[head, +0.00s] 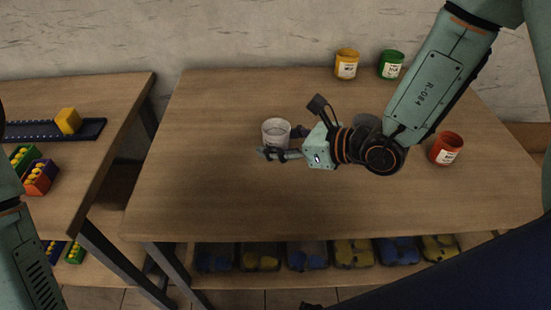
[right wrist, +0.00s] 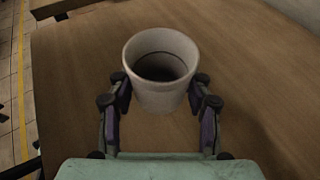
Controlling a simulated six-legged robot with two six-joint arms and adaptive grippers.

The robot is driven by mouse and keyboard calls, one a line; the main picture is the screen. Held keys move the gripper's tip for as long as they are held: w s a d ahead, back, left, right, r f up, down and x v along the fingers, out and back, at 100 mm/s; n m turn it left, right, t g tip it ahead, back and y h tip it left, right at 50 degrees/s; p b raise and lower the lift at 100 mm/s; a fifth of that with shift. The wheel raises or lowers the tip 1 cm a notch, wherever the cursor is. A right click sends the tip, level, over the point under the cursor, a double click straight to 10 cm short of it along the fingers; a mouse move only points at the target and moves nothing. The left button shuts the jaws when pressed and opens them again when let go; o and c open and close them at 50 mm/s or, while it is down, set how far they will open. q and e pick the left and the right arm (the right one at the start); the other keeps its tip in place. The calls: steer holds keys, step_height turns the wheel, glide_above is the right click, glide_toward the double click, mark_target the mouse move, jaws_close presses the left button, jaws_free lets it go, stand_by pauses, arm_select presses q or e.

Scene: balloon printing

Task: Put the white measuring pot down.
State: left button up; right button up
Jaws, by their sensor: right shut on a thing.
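The white measuring pot (head: 276,131) is upright at the middle of the wooden table (head: 210,200) in the head view. My right gripper (head: 283,145) is shut on it, one finger at each side. In the right wrist view the pot (right wrist: 160,85) sits between the two fingertips of my right gripper (right wrist: 160,95), and its open mouth shows a dark inside. I cannot tell whether the pot's bottom touches the table. My left gripper is out of view; only part of my left arm shows at the left edge.
A yellow can (head: 346,64) and a green can (head: 390,65) stand at the back, and a red can (head: 446,149) at the right. Bins (head: 262,257) with blue and yellow pieces sit below. Another table (head: 85,95) is at the left. The table's left half is clear.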

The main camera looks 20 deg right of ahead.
mark_target(277, 165)
step_height(277, 165, down, 3)
steer(key=shift+a+f+b, duration=0.1)
steer(key=shift+f+b, duration=0.05)
steer(key=shift+b, duration=0.2)
steer(key=shift+a+f, duration=0.15)
steer(key=shift+f, duration=0.4)
steer(key=shift+d, duration=0.3)
steer(key=shift+a+f+b, duration=0.2)
steer(key=shift+b, duration=0.1)
steer(key=o, duration=0.8)
steer(key=shift+a, duration=0.1)
steer(key=o, duration=0.4)
steer(key=shift+d, duration=0.25)
steer(key=shift+a, duration=0.15)
